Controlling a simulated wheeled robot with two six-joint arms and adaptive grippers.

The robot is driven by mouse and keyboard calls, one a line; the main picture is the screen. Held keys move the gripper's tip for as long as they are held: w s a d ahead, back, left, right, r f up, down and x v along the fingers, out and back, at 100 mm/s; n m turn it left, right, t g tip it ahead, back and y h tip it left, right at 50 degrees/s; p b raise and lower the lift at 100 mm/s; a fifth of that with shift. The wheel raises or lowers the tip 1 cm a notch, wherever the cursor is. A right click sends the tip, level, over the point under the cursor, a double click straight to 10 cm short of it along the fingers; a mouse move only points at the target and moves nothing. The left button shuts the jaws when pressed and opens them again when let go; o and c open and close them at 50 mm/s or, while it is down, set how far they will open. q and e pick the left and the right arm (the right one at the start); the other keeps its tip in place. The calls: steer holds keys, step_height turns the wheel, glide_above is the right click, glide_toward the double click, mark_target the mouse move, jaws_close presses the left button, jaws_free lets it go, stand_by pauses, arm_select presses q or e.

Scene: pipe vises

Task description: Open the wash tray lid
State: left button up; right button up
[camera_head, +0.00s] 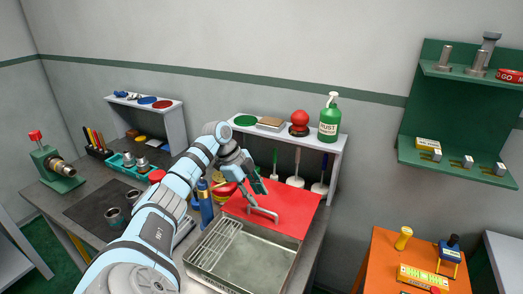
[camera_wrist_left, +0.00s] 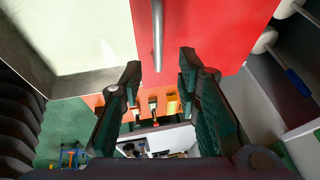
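The wash tray (camera_head: 282,280) is a metal basin on the bench, with its front part uncovered. The red lid (camera_head: 297,205) covers its back part and has a grey bar handle (camera_head: 263,211). In the left wrist view the lid (camera_wrist_left: 215,30) fills the upper right, and the handle (camera_wrist_left: 158,35) runs down the upper middle. My left gripper (camera_head: 260,186) is just above the lid near the handle. In the left wrist view its fingers (camera_wrist_left: 160,75) are apart, with the handle's end lined up between them, not gripped. My right gripper is not in view.
A wire rack (camera_head: 215,243) sits at the tray's left side. A blue bottle (camera_head: 205,203) stands left of the lid, and several brushes (camera_head: 295,180) stand behind it. A shelf (camera_head: 342,145) holds a green spray bottle (camera_head: 330,118). An orange table (camera_head: 378,262) stands at the right.

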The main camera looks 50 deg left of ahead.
arm_select(q)
steer(key=v, duration=0.6)
steer(key=shift+r, duration=0.35)
steer(key=shift+a, duration=0.1)
